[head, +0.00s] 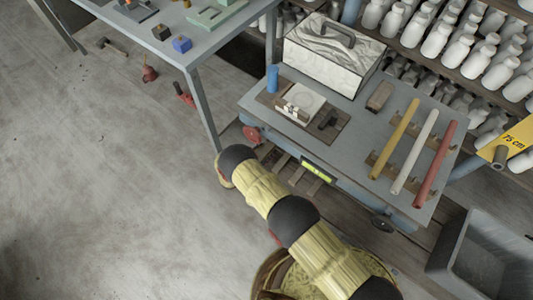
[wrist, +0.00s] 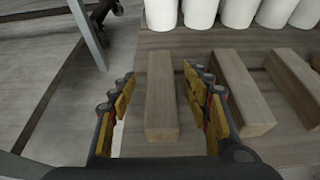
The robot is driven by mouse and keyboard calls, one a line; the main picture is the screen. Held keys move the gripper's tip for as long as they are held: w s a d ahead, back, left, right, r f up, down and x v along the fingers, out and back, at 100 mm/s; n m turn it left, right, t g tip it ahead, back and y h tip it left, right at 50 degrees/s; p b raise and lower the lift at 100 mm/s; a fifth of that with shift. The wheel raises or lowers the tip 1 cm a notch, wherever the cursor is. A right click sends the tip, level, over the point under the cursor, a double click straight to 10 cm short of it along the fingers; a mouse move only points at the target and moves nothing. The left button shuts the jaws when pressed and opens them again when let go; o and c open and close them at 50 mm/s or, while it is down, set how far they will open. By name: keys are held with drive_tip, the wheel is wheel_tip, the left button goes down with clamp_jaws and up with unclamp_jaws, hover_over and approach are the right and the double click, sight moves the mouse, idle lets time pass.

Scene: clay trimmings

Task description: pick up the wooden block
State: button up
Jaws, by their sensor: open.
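In the wrist view, a long brown wooden block (wrist: 162,98) lies on a wooden board, its length running away from the camera. My gripper (wrist: 159,74) is open, with one jointed finger on each side of this block in the picture. Gaps show between the block and both fingers, and the jaws hold nothing. I cannot tell how far the fingertips are above or short of the block. In the head view, my arm reaches toward the low part of a blue-grey cart, and the gripper is hidden there.
Similar wooden blocks (wrist: 242,92) lie close to the right of the gripper. White bottles (wrist: 200,14) stand just behind the blocks. A grey metal leg (wrist: 88,32) rises at the left. In the head view, the cart top (head: 345,125) overhangs; open floor (head: 110,180) lies left.

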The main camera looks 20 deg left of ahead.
drive_tip(key=shift+w+d+f, duration=0.25)
drive_tip(key=shift+w+f, duration=0.05)
drive_tip(key=shift+w, duration=0.25)
drive_tip(key=shift+c, duration=0.6)
drive_tip(key=c, duration=1.1)
